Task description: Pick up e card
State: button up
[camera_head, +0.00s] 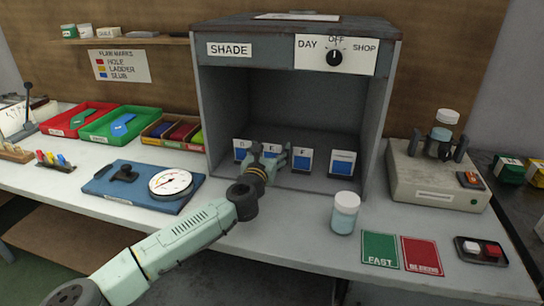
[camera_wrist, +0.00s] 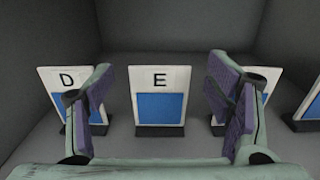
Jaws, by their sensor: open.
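The E card (camera_wrist: 159,96) is a white card with a black letter E and a blue patch. It stands upright in a dark base inside the grey cabinet. In the wrist view my gripper (camera_wrist: 160,95) is open, with its two fingers on either side of the E card and nothing held between them. In the head view my gripper (camera_head: 272,160) reaches into the cabinet and mostly hides the E card. The D card (camera_wrist: 70,93) stands to the left, partly behind the left finger. The right finger partly covers the F card (camera_wrist: 258,100).
The shade cabinet (camera_head: 218,110) has side walls and a roof around the cards. In the head view a wider card (camera_head: 342,163) stands at the right. A lidded jar (camera_head: 345,213) stands in front of the cabinet. A dial gauge (camera_head: 170,182) rests on a blue board at left.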

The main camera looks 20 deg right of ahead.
jog(key=shift+w, duration=0.1)
jog(key=shift+c, duration=0.3)
jog(key=c, duration=1)
